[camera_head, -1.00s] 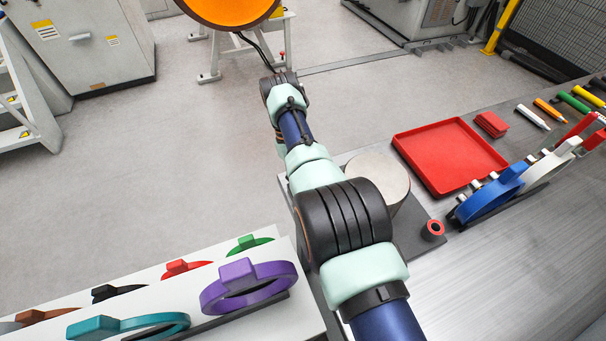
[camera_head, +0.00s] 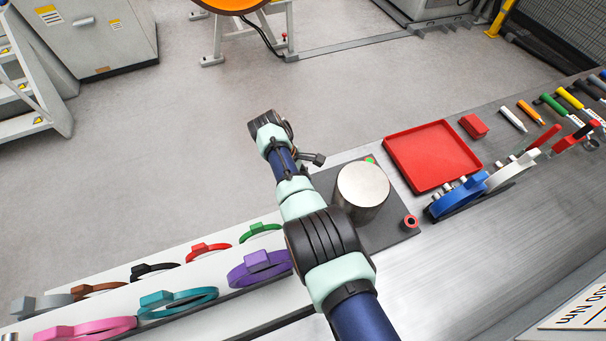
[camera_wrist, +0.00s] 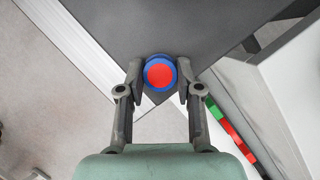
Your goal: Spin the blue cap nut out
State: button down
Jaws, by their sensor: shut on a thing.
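The blue cap nut (camera_wrist: 152,62) shows in the wrist view as a round blue piece with a red disc on its face. My gripper (camera_wrist: 160,76) is around it, with a fingertip against each side. The nut sits at the corner of a dark grey plate in that view. What lies under the nut is hidden. In the head view my gripper (camera_head: 313,159) is small and partly hidden beside my arm, and I cannot make out the nut there.
A metal cylinder (camera_head: 362,186) stands on the dark plate (camera_head: 388,233) right of my arm, with a small red-rimmed ring piece (camera_head: 410,222) near it. A red tray (camera_head: 432,184) lies beyond. Coloured ring tools (camera_head: 178,301) line the left bench.

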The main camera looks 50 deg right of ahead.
jog(key=shift+f, duration=0.15)
dwell(0.4)
jog(key=c, duration=0.8)
grip_release()
jog(key=shift+s, duration=0.1)
jog(key=shift+o, duration=0.2)
jog(key=v, duration=1.2)
jog(key=shift+a, duration=0.1)
